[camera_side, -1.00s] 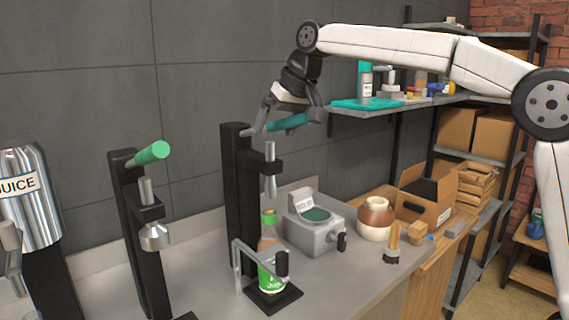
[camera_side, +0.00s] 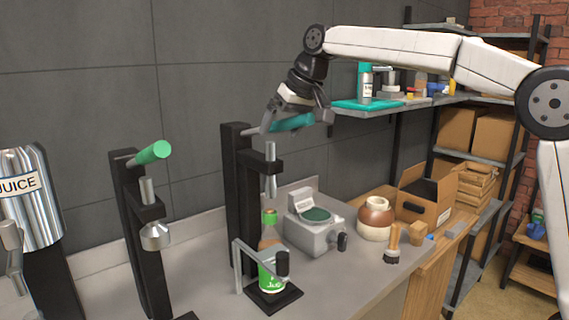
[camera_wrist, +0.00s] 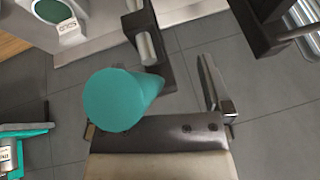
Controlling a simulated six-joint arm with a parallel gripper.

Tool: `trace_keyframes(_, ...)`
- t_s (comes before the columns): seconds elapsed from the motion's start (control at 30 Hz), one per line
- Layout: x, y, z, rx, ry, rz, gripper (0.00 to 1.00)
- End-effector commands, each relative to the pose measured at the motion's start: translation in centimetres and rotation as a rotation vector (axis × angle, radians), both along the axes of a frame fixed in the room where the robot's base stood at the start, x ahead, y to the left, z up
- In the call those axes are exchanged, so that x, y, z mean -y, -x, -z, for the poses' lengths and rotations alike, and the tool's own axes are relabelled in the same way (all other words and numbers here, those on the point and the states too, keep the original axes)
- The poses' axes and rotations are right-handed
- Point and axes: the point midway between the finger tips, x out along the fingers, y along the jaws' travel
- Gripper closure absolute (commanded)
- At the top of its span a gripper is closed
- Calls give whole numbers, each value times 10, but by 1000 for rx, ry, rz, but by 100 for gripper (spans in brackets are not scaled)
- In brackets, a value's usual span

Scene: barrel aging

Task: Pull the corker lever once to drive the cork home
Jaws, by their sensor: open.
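The corker (camera_side: 240,205) is a black upright stand with a silver plunger (camera_side: 270,170) and a teal lever handle (camera_side: 291,123) at its top. The teal handle fills the middle left of the wrist view (camera_wrist: 112,98). My gripper (camera_side: 298,120) is open at the handle, with its fingers to either side of it. In the wrist view the right finger (camera_wrist: 214,88) stands clear of the handle, and the left finger is mostly hidden behind it. A green-labelled bottle (camera_side: 267,257) stands upright on the corker's base below the plunger. I cannot see the cork.
A similar stand with a green handle (camera_side: 153,152) and a juice dispenser (camera_side: 30,190) are to the left. A grey machine (camera_side: 315,232), a round jar (camera_side: 375,218), a brush (camera_side: 392,245) and a cardboard box (camera_side: 430,205) are to the right. A shelf (camera_side: 370,109) is behind.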

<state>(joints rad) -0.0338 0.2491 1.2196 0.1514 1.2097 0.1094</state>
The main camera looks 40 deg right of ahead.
Motion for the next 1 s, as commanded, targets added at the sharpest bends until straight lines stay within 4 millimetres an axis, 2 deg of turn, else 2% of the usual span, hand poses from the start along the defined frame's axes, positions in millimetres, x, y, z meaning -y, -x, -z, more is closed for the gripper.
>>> trace_keyframes(0.7,27,1,5,1,2,3,0)
trace_keyframes(1.0,30,1,6,1,2,3,0)
